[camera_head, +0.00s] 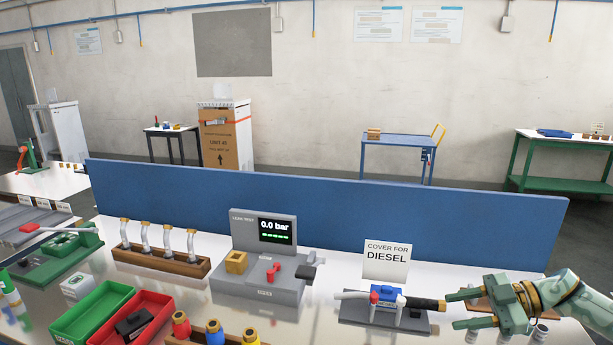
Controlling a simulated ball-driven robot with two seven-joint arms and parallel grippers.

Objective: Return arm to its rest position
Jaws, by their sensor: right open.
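My right gripper (455,311) is at the lower right, its arm coming in from the right edge. Its two green fingers are spread apart and nothing shows between them. They point left toward the black end of a nozzle-like piece (425,303), close to its tip; whether they touch cannot be told. That piece lies on a dark stand (355,311) with blue, red and white parts. A white sign (386,262) reading "COVER FOR DIESEL" stands behind it. My left gripper is not in view.
A grey leak-test unit (258,284) reading 0.0 bar stands mid-bench. A wooden rack (160,262) of metal spouts, a green bin (92,313) and a red bin (160,307) are to its left. A blue panel (330,212) runs along the back. Small metal cylinders (540,332) stand below my right arm.

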